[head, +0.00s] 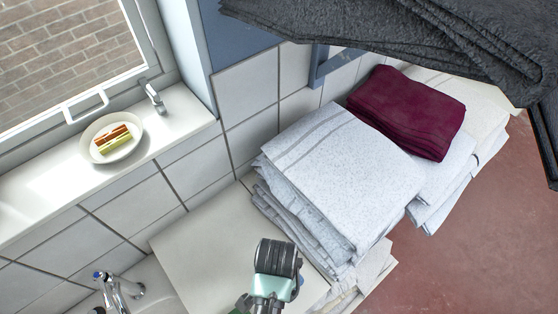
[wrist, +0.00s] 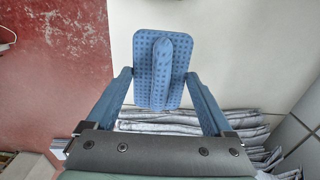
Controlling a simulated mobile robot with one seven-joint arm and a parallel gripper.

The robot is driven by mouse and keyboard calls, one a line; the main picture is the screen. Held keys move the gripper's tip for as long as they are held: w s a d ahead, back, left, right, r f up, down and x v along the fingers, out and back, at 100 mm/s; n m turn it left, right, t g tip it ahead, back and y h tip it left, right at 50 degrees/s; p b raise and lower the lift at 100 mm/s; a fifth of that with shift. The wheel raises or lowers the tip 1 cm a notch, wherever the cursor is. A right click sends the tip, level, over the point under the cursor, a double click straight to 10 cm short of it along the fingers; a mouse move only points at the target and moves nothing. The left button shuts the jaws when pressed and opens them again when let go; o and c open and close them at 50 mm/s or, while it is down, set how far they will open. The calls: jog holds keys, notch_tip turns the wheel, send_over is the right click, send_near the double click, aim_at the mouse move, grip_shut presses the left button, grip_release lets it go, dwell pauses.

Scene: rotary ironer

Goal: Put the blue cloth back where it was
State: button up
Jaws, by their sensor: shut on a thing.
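In the wrist view my gripper (wrist: 160,95) has its two blue fingers set apart, with a small blue dotted piece between their tips. I take this piece to be the blue cloth (wrist: 143,93); it looks like a flat rounded rectangle with a thick raised ridge (wrist: 160,70) down its middle. My gripper is shut on it. A pale surface lies behind it; whether they touch I cannot tell. In the head view part of my arm shows at the bottom centre, over the white top, but the fingers and the blue cloth are not visible there.
Stacks of folded white cloths (head: 345,175) stand right of my arm, with a dark red folded cloth (head: 408,110) on the farther stack. Dark grey cloth (head: 400,40) hangs across the top right. A dish (head: 112,138) and taps (head: 118,290) are at left. Red floor (head: 470,250) is open.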

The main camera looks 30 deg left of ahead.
jog(key=shift+f, duration=2.55)
jog(key=o, duration=0.9)
jog(key=shift+r, duration=0.1)
notch_tip(320, 180, up, 12)
jog(key=shift+f, duration=0.1)
